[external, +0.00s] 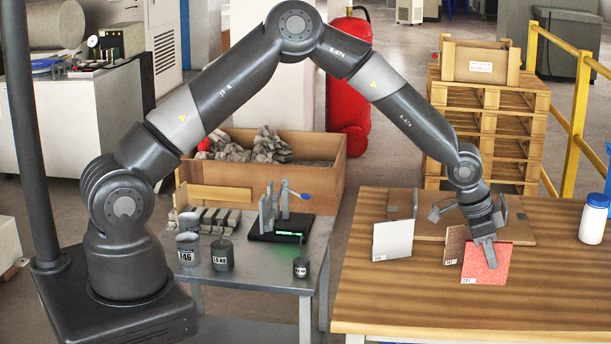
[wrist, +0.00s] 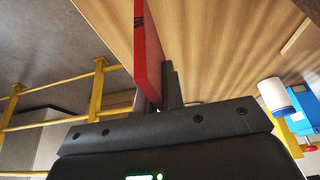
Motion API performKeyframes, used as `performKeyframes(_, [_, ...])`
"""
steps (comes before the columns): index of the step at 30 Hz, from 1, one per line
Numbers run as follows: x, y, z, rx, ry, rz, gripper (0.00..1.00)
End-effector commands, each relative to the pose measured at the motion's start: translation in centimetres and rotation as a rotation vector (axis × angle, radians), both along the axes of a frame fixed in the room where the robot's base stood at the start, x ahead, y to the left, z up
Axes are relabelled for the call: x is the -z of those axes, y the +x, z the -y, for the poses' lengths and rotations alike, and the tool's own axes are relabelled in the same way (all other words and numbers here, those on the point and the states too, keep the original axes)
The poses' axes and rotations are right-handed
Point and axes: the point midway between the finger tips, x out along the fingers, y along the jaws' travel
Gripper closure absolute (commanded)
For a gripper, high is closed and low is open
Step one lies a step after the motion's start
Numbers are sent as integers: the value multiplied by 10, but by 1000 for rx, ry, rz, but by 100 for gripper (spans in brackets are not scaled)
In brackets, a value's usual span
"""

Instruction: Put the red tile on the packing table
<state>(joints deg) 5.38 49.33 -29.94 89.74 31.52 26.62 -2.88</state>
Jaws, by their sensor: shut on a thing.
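The red tile (external: 488,268) is upright, slightly tilted, at the wooden table (external: 420,305) on the right in the external view. My gripper (external: 485,240) points down over its top edge and is shut on it. In the wrist view the red tile (wrist: 148,50) shows nearly edge-on between the dark fingers (wrist: 157,100). I cannot tell whether its lower edge touches the table. A white-grey tile (external: 393,241) and a brown tile (external: 456,245) stand upright to its left.
A wooden board (external: 430,228) lies behind the tiles. A white bottle with a blue lid (external: 594,218) stands at the right. A grey metal table (external: 245,265) with weights and a scale is at the left. The wooden table's front is clear. A yellow railing (external: 570,120) stands behind.

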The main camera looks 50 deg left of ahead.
Motion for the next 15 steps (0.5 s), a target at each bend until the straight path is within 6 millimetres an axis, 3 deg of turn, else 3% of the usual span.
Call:
performKeyframes(7, [12, 11, -7, -1, -1, -1, 100])
performKeyframes(15, [47, 10, -7, 0, 1, -1, 100])
